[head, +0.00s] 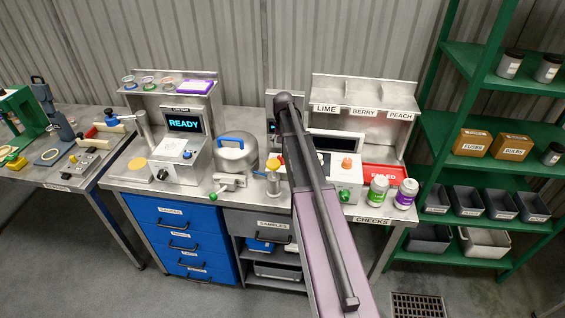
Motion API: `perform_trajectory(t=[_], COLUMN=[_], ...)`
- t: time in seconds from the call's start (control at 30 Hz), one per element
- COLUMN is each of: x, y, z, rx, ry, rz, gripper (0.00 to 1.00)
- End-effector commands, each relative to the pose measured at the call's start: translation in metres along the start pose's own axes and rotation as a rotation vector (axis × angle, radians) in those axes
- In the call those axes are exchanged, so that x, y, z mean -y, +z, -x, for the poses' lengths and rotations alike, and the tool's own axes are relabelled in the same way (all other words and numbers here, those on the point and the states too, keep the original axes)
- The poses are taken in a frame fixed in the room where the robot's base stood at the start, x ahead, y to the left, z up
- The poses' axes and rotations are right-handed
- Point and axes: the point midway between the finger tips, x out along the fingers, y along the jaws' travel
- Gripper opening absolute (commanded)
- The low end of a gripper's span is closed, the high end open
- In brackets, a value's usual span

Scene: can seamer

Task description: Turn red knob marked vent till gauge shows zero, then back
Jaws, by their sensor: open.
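I cannot make out a red knob marked vent or a gauge face in the head view. An orange-red round knob (347,162) sits on top of a white box (347,184) right of my arm; any marking on it is too small to read. My arm rises from the bottom across the middle of the bench and hides part of what is behind it. My gripper does not show. A metal pot with a blue handle (237,152) stands left of the arm, with a green-ended valve fitting (228,183) in front.
A console reading READY (184,124) stands at the left of the bench. Two capped bottles (378,191) and a red tray (384,174) are at the right. A shelf labelled LIME, BERRY and PEACH (362,113) stands behind. Green shelving (480,150) stands further right.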

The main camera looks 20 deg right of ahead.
Motion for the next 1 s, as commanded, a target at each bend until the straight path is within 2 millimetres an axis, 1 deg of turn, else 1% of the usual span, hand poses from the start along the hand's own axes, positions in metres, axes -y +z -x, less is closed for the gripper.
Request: perform_trajectory(t=[0.03,0.6,0.8,1.0], x=[0.000,-0.001,-0.001,-0.001], y=[0.000,0.000,0.000,0.000], z=[-0.008,-0.050,-0.062,-0.068], rx=[0.000,0.000,0.000,0.000], ry=[0.000,0.000,0.000,0.000], rz=[0.000,-0.001,-0.001,-0.002], gripper=[0.84,0.84,0.84,0.84])
